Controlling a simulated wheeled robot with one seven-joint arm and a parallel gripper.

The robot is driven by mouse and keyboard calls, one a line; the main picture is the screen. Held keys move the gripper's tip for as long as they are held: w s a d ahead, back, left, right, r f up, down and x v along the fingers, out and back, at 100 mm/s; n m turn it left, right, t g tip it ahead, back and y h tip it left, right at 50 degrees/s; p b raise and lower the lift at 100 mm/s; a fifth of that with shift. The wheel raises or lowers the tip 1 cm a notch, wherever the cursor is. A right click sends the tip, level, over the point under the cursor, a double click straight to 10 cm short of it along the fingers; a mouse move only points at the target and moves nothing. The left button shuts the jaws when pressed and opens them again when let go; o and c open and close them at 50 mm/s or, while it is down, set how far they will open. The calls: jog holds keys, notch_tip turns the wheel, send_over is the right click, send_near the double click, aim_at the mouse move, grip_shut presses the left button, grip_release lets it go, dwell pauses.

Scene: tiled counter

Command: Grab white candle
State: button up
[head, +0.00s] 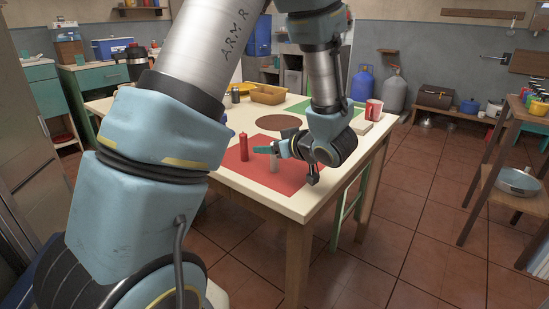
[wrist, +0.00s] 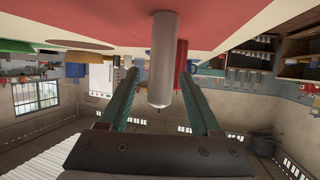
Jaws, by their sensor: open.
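The white candle (head: 274,164) stands upright on the red mat (head: 290,178), partly hidden by my gripper (head: 265,150) in the head view. In the wrist view, which is upside down, the white candle (wrist: 162,55) shows large and grey-white, in line with the gap between the two teal fingers of my gripper (wrist: 159,74). The fingers are open, with a visible gap on each side of the candle. A red candle (head: 243,147) stands upright to the left on the same mat. It also shows just behind the white candle in the wrist view (wrist: 181,62).
The pale table (head: 305,207) also holds a brown round mat (head: 278,123), a wooden tray (head: 268,95), a green mat (head: 297,106) and a red-and-white mug (head: 374,109) at the right edge. The table's front edge lies close to the red mat.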

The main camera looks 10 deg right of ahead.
jog(key=shift+w+a+f, duration=0.2)
jog(key=shift+w, duration=0.2)
grip_shut()
dwell(0.4)
